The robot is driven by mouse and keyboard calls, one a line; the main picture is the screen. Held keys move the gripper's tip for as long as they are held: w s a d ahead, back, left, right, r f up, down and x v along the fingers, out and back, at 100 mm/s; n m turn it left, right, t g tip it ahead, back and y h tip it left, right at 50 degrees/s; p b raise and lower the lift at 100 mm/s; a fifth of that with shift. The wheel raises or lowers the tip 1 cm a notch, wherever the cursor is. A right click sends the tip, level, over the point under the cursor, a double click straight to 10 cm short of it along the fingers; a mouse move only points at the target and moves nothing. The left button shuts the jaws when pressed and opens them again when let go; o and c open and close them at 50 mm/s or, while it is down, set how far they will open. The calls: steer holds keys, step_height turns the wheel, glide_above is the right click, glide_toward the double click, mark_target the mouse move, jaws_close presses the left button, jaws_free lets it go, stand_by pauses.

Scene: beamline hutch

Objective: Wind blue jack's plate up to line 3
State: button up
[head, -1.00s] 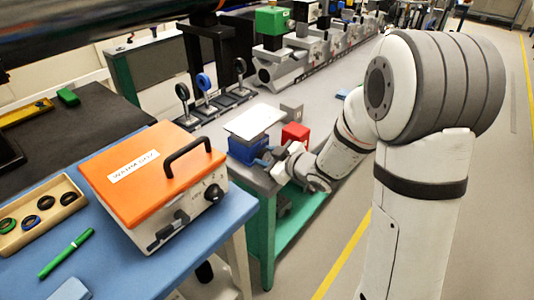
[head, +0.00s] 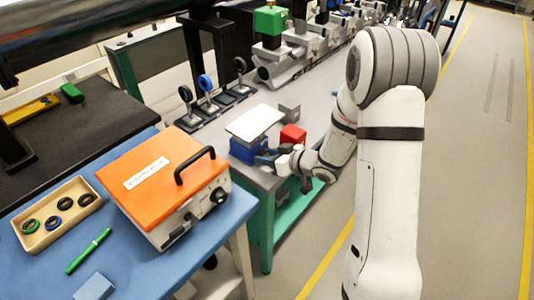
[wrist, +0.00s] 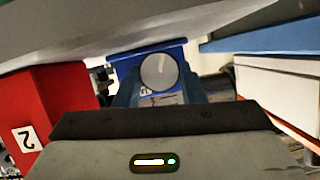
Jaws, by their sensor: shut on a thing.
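The blue jack (head: 243,151) stands on the corner of the grey bench, with a flat white plate (head: 255,123) on top. The line marks cannot be read in either view. My gripper (head: 268,157) is at the jack's front right side. In the wrist view, which looks upside down, my gripper's fingers (wrist: 158,92) are shut on a round grey knob (wrist: 158,72) in front of the blue jack's body (wrist: 176,50). The plate's height against the lines cannot be told.
A red block (head: 293,135) stands close to the right of the blue jack; a label with "2" shows on it in the wrist view (wrist: 50,115). The orange-lidded box (head: 172,178) sits on the blue table at the front left. Lens holders (head: 207,88) stand behind.

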steer(key=o, duration=1)
steer(key=shift+d, duration=0.1)
steer(key=v, duration=0.7)
steer(key=shift+s+d+r, duration=0.15)
steer(key=shift+d, duration=0.1)
